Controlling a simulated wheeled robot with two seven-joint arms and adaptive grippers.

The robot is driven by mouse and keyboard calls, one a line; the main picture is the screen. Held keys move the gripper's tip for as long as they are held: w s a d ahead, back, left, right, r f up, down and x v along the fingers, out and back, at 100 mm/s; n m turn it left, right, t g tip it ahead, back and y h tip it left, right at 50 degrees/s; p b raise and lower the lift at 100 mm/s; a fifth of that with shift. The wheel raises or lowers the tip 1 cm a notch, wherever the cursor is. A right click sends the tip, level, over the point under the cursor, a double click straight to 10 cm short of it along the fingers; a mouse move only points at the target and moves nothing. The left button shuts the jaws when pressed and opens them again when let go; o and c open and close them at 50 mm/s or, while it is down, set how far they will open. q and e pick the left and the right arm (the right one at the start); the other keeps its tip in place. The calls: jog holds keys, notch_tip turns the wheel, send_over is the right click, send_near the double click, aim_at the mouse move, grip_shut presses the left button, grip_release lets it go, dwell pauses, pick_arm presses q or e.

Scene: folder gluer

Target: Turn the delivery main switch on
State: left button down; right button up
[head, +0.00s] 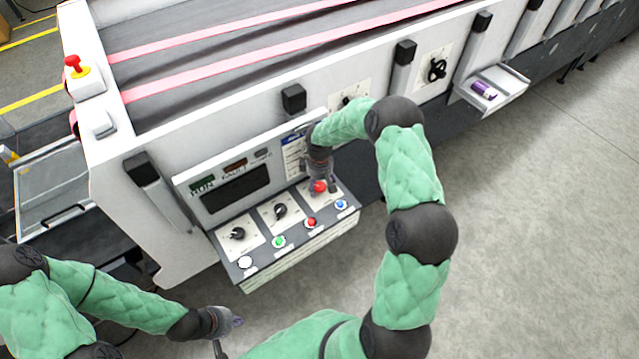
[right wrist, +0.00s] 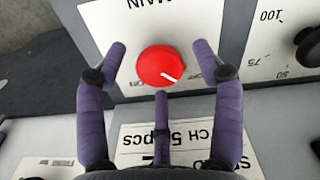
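The delivery main switch is a red round knob (right wrist: 162,67) on a white plate marked MAIN (right wrist: 112,24). In the right wrist view its white pointer line slants to the lower right, toward the partly hidden OFF mark; ON is at the lower left. In the head view the red knob (head: 319,186) is at the right of the control panel. My right gripper (right wrist: 160,60) is open, its fingers spread around the knob with visible gaps; it also shows in the head view (head: 322,183). My left gripper (head: 229,332) is open and empty at the bottom, away from the panel.
The sloping panel (head: 300,232) also carries two black dials (head: 237,233) (head: 280,211) and white, green, red and blue buttons. A display (head: 236,189) sits above. A red emergency stop (head: 75,66) is at the upper left. A tray (head: 504,93) holds a purple item at the right.

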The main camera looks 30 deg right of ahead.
jog(key=c, duration=1.1)
jog(key=shift+f+m+b, duration=0.1)
jog(key=shift+m+b, duration=0.3)
jog(key=shift+b, duration=0.25)
jog(key=m+b, duration=0.4)
jog(key=shift+f, duration=0.1)
jog(key=m+b, duration=0.3)
jog(key=shift+m, duration=0.3)
jog(key=m+b, duration=0.3)
jog(key=m, duration=0.1)
jog(key=shift+m, duration=0.3)
jog(key=m+b, duration=0.1)
jog(key=m, duration=0.1)
jog(key=m+b, duration=0.1)
jog(key=m, duration=0.1)
jog(key=shift+r+m, duration=0.2)
jog(key=shift+m, duration=0.2)
jog(key=shift+b, duration=0.3)
